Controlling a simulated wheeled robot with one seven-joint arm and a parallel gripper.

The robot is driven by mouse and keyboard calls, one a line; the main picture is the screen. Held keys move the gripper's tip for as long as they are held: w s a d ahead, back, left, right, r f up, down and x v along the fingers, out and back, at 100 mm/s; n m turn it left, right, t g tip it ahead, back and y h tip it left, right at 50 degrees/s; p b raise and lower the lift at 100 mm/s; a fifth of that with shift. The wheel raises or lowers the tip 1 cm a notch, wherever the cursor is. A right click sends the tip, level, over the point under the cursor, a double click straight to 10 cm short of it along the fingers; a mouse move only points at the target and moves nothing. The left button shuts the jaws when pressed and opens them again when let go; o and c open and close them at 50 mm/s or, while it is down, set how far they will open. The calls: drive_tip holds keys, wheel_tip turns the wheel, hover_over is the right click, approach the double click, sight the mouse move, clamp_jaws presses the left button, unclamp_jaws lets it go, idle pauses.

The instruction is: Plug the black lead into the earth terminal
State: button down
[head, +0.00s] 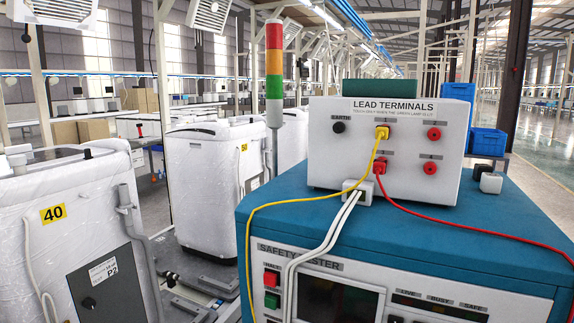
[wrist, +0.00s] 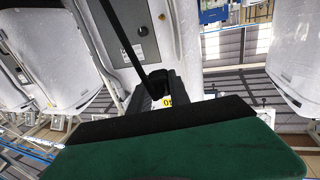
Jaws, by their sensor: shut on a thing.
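The white LEAD TERMINALS box (head: 405,150) stands on the blue tester (head: 480,225) in the head view. Its black earth terminal (head: 338,127) is at the upper left, with no plug in it. A yellow lead (head: 382,132) and a red lead (head: 380,167) are plugged in to its right. In the wrist view, a black lead (wrist: 124,38) runs down to my dark gripper (wrist: 157,88), which is shut on it; the plug end is unclear. A large green block with a black edge fills the lower wrist view. I cannot make out my gripper in the head view.
Two red terminals (head: 434,133) at the box's right have no plugs. White cables (head: 325,235) hang over the tester's front. A red-yellow-green signal tower (head: 274,70) stands behind. Wrapped washers, one tagged 40 (head: 53,213), stand at left. Small black and white blocks (head: 491,182) lie right of the box.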

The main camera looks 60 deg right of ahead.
drive_tip(key=s+d+r+m+g+h+p, duration=0.1)
drive_tip(key=s+d+r+m+g+h, duration=0.2)
drive_tip(key=d+r, duration=0.55)
drive_tip(key=s+d+r+m+h+p, duration=0.15)
drive_tip(key=d+r+h, duration=0.25)
drive_tip(key=d+r, duration=0.4)
drive_tip(key=s+d+r+m+g+h+p, duration=0.1)
drive_tip(key=s+d+r+m+g+h, duration=0.2)
drive_tip(key=d+r, duration=0.55)
drive_tip(key=s+d+r+m+g+h+p, duration=0.1)
drive_tip(key=s+d+r+m+g+h, duration=0.1)
drive_tip(key=s, duration=0.5)
drive_tip(key=s+d+r+m+g+h+p, duration=0.1)
drive_tip(key=s+d+r+m+g, duration=0.2)
drive_tip(key=s+d+r, duration=0.3)
drive_tip(key=s+d+r+m+g+h+p, duration=0.1)
drive_tip(key=s+d+r+g, duration=0.3)
drive_tip(key=s+r, duration=0.4)
drive_tip(key=shift+s+d+r+m+h, duration=0.35)
drive_tip(key=shift+s+d+m+h, duration=0.3)
drive_tip(key=shift+s+h, duration=0.15)
drive_tip(key=shift+w+d+p, duration=0.15)
drive_tip(key=shift+d+p, duration=0.5)
drive_tip(key=shift+d, duration=0.3)
drive_tip(key=shift+w+d+p, duration=0.2)
drive_tip(key=shift+d+p, duration=0.4)
drive_tip(key=shift+d, duration=0.3)
drive_tip(key=shift+w+d+p, duration=0.15)
drive_tip(key=shift+d+p, duration=0.5)
drive_tip(key=shift+d, duration=0.3)
